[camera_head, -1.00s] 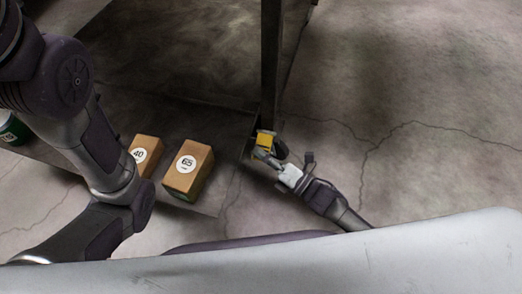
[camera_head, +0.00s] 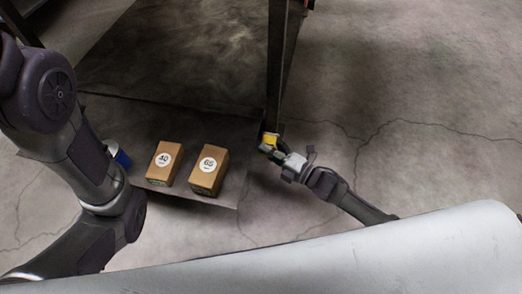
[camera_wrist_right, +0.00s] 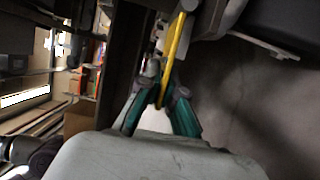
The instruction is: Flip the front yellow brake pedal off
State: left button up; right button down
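The yellow brake pedal (camera_head: 270,139) sits low beside the dark upright post of the stand in the head view. In the right wrist view its yellow edge (camera_wrist_right: 176,45) shows as a thin curved strip coming down between my fingertips. My right gripper (camera_head: 268,150) is at the pedal, its fingers reaching to it. In the right wrist view the fingers of this gripper (camera_wrist_right: 163,91) draw close together, one on each side of the yellow strip, with little gap left. Much of the pedal is hidden. My left gripper is outside the views; only my left arm shows.
The dark post (camera_head: 277,70) rises right by the pedal. Two brown boxes, marked 40 (camera_head: 164,163) and 65 (camera_head: 209,170), stand left of it on a dark platform (camera_head: 215,115). A blue-and-white container (camera_head: 121,157) is partly behind my left arm. The floor (camera_head: 430,130) at right is clear.

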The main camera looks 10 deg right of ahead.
jog(key=c, duration=1.3)
grip_release()
jog(key=shift+c, duration=0.2)
jog(key=shift+d, duration=0.1)
jog(key=v, duration=1.2)
